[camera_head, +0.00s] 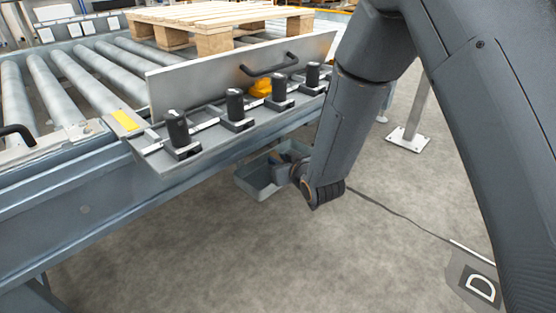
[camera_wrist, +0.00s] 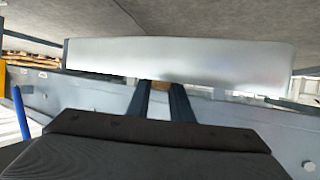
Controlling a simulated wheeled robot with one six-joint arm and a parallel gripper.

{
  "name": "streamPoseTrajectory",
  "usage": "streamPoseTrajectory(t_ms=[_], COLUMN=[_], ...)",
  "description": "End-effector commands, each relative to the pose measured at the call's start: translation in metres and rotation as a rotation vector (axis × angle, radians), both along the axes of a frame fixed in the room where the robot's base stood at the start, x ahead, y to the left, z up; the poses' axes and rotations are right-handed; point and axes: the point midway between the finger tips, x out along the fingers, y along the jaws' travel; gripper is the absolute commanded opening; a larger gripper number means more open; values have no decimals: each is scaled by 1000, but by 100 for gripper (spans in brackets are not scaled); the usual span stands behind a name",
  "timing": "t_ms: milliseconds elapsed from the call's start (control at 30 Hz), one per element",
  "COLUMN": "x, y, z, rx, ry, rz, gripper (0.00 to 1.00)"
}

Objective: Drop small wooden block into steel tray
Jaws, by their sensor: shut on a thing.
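The steel tray (camera_head: 252,187) is a shallow grey-blue bin below the conveyor's edge in the head view, partly hidden by my gripper and arm. My gripper (camera_head: 280,160) is at the tray's right part and appears over its opening; its exact height above the tray is unclear. In the wrist view my gripper's two dark fingers (camera_wrist: 160,86) are close together. A small brown piece of the wooden block (camera_wrist: 161,84) shows between their tips, and the rest of it is hidden. The block cannot be made out in the head view.
A roller conveyor (camera_head: 62,95) carries a wooden pallet (camera_head: 215,17). A metal plate (camera_head: 190,85) with a black handle and several black clamps (camera_head: 235,108) stands along its edge, just above the tray.

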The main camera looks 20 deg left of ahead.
Motion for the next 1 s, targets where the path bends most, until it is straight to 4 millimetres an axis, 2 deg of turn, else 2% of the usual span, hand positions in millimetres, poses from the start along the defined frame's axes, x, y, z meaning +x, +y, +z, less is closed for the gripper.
streamPoseTrajectory(t_ms=[333,367,467,767,933,1000], x=[0,0,0,0,0,-9], y=[0,0,0,0,0,-9], z=[-8,-7,-7,-6,9,12], rx=[0,0,0,1,2,-1], ry=[0,0,0,-1,-3,2], rz=[0,0,0,0,0,-1], gripper=[0,21,38,38,38,38])
